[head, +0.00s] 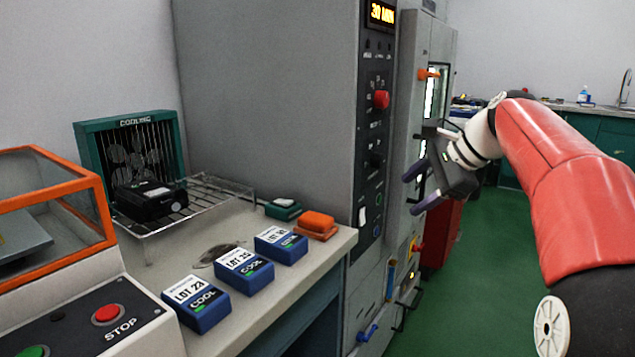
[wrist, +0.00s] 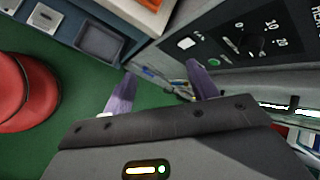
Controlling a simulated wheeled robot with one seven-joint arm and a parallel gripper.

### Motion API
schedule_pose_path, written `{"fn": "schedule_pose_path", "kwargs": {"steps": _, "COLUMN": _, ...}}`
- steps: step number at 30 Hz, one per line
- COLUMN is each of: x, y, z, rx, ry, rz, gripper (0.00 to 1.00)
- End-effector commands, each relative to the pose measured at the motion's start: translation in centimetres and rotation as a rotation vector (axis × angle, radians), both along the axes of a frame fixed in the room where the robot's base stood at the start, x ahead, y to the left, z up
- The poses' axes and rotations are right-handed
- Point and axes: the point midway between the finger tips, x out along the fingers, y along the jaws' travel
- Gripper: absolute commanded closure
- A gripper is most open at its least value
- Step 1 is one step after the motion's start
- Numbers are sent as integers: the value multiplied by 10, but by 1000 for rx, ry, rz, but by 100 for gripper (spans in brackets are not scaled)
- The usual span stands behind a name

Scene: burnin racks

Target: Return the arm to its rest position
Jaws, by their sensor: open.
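My gripper (head: 418,185) is open, with its two purple fingers apart and nothing between them. It hangs in the air at the end of my red arm, in front of the tall grey cabinet's control panel (head: 375,130). In the wrist view my gripper (wrist: 160,92) shows its two purple fingers spread over green floor and the cabinet's lower front. The panel's dial and switch lie close to the right finger in that view.
The bench (head: 235,312) at left holds blue lot boxes (head: 245,271), a wire rack (head: 215,194) with a black unit (head: 150,201), a cooling fan (head: 130,150) and an orange-framed case (head: 50,180). Green floor (head: 490,290) is clear beyond my arm. A sink counter (head: 590,108) stands at the back.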

Motion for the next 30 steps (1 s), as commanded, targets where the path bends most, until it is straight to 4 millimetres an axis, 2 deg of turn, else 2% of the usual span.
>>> {"fn": "schedule_pose_path", "kwargs": {"steps": 1, "x": -24, "y": 17, "z": -6, "rx": -90, "ry": -27, "rz": 58, "gripper": 42}}
{"fn": "schedule_pose_path", "kwargs": {"steps": 6, "x": -101, "y": 43, "z": -46, "rx": -406, "ry": -120, "rz": 285, "gripper": 42}}
{"fn": "schedule_pose_path", "kwargs": {"steps": 12, "x": -198, "y": 48, "z": -109, "rx": -749, "ry": -226, "rz": 617, "gripper": 42}}
{"fn": "schedule_pose_path", "kwargs": {"steps": 16, "x": -248, "y": 43, "z": -153, "rx": -924, "ry": -287, "rz": 830, "gripper": 42}}
{"fn": "schedule_pose_path", "kwargs": {"steps": 18, "x": -267, "y": 40, "z": -172, "rx": -992, "ry": -313, "rz": 922, "gripper": 42}}
{"fn": "schedule_pose_path", "kwargs": {"steps": 22, "x": -288, "y": 36, "z": -196, "rx": -1068, "ry": -344, "rz": 1035, "gripper": 42}}
{"fn": "schedule_pose_path", "kwargs": {"steps": 25, "x": -294, "y": 35, "z": -203, "rx": -1091, "ry": -352, "rz": 1070, "gripper": 42}}
{"fn": "schedule_pose_path", "kwargs": {"steps": 30, "x": -294, "y": 35, "z": -204, "rx": -1094, "ry": -352, "rz": 1076, "gripper": 42}}
